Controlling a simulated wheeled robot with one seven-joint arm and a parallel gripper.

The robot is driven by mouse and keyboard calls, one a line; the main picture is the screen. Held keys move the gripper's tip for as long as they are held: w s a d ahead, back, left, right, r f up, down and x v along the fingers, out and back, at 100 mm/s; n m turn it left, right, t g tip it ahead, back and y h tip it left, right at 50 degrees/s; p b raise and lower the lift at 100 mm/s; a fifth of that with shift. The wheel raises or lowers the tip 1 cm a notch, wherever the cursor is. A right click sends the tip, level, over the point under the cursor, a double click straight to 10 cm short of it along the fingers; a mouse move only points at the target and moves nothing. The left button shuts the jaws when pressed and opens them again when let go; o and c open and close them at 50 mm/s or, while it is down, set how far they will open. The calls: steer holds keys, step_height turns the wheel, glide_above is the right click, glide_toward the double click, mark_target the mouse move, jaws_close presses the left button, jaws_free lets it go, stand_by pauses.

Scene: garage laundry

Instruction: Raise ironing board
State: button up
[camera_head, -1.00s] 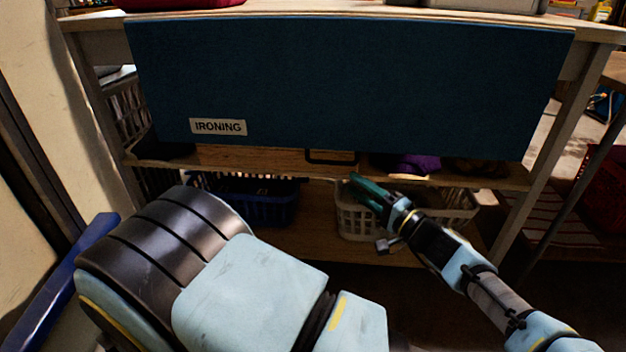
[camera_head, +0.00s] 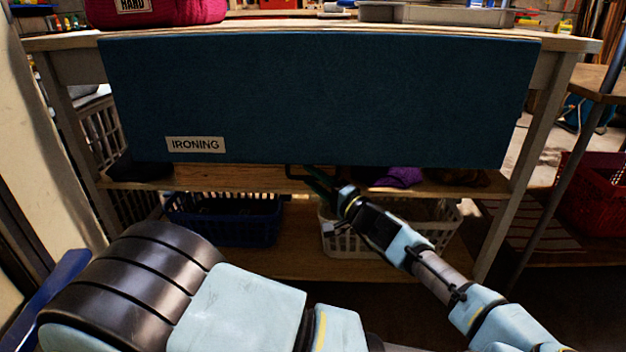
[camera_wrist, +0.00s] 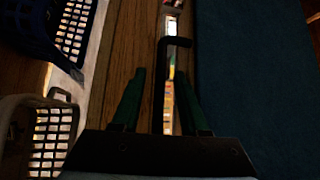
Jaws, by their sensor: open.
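The ironing board (camera_head: 320,100) is a flat dark blue panel labelled "IRONING", hanging down along the front of the wooden table. A black bar handle (camera_head: 296,172) shows below its lower edge. My gripper (camera_head: 320,183), with dark green fingers, is just under that edge at the handle. In the wrist view the fingers are apart, and the black handle (camera_wrist: 162,75) runs between them in the picture, with its bent end beyond the tips. The board (camera_wrist: 245,80) fills the right side there. I cannot tell whether a finger touches the handle.
A blue basket (camera_head: 225,222) and a white basket (camera_head: 430,222) stand on the lower shelf behind the board. A pink bag (camera_head: 180,12) and a grey tray (camera_head: 435,14) are on the tabletop. A table leg (camera_head: 528,160) stands to the right.

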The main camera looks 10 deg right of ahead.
steer(key=shift+c, duration=0.4)
jaws_close()
stand_by(1.0)
